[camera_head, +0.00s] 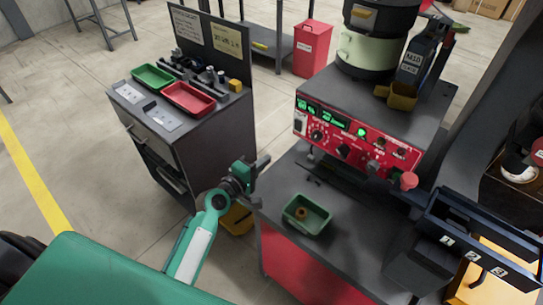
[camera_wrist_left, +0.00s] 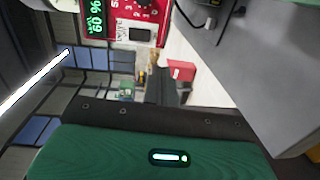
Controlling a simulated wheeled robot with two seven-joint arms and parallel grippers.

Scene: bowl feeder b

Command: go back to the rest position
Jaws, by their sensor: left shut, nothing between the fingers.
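My left gripper (camera_head: 260,172) hangs in front of the dark workbench's left edge, at the end of my teal arm that comes in from the lower left. It is shut and holds nothing. A green tray (camera_head: 306,226) with a small orange-brown ring-shaped part (camera_head: 300,213) sits on the bench to the right of and below the gripper in the picture. The gripper is apart from the tray. In the left wrist view no fingertips can be made out. My right gripper is not in view.
The red control panel (camera_head: 352,140) with its bowl feeder (camera_head: 372,48) stands at the back of the bench (camera_head: 345,240). A grey cabinet (camera_head: 200,140) with a green tray (camera_head: 153,77) and a red tray (camera_head: 188,98) stands left. A dark chute (camera_head: 480,240) is at right. Open floor lies left.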

